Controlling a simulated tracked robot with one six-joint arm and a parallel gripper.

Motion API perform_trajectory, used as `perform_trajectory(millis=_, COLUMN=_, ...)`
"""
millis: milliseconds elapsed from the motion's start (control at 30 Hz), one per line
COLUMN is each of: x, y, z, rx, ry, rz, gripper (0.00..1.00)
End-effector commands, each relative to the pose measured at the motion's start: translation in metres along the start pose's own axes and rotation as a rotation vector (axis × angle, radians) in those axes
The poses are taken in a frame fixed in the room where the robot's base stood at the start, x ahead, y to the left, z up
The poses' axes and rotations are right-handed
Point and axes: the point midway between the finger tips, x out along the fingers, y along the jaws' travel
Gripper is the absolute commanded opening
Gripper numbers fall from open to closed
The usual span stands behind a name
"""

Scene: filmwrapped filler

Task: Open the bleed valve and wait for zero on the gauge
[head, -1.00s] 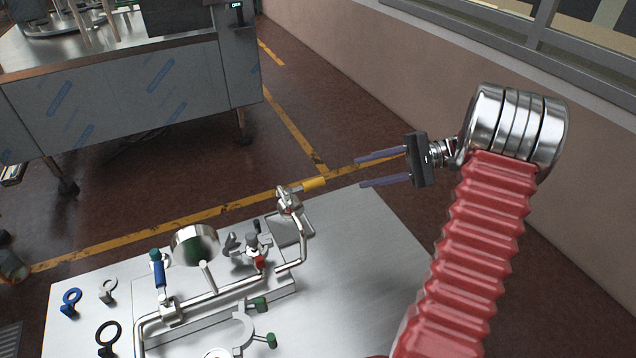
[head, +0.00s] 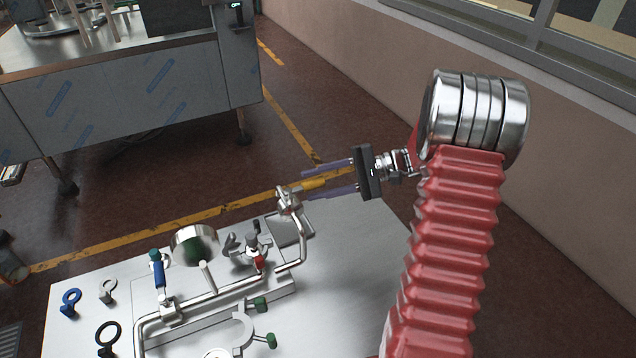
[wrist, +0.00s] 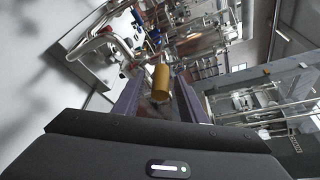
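The bleed valve's yellow handle (head: 314,184) sticks out sideways from a metal valve body (head: 289,199) at the top of a bent pipe. My gripper (head: 308,184) is open, and its two purple fingers reach along both sides of the handle in the head view. In the wrist view the yellow handle (wrist: 161,80) lies between the spread fingers (wrist: 158,98), with gaps visible at its sides. What looks like the gauge (head: 194,244) is a round silver-rimmed piece on a stem. No needle or reading can be made out.
The piping stands on a pale metal table (head: 345,290). A red-tagged valve (head: 258,261), a blue-handled valve (head: 158,272) and several ring-shaped tags lie left of my arm. A large steel machine (head: 140,95) stands behind. The table's right part is clear.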

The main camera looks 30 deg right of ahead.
Motion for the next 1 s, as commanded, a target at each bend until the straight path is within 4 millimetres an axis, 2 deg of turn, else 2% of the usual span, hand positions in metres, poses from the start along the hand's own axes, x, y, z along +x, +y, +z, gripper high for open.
perform_trajectory(millis=300, x=0.0029, y=0.0, z=0.0, rx=0.0, ry=0.0, rz=0.0, gripper=0.38)
perform_trajectory(millis=833, x=0.0029, y=0.0005, z=0.0001, rx=0.001, ry=-0.001, rz=0.001, gripper=0.01)
perform_trajectory(millis=1000, x=0.003, y=0.0008, z=0.0, rx=0.001, ry=-0.001, rz=0.001, gripper=0.0)
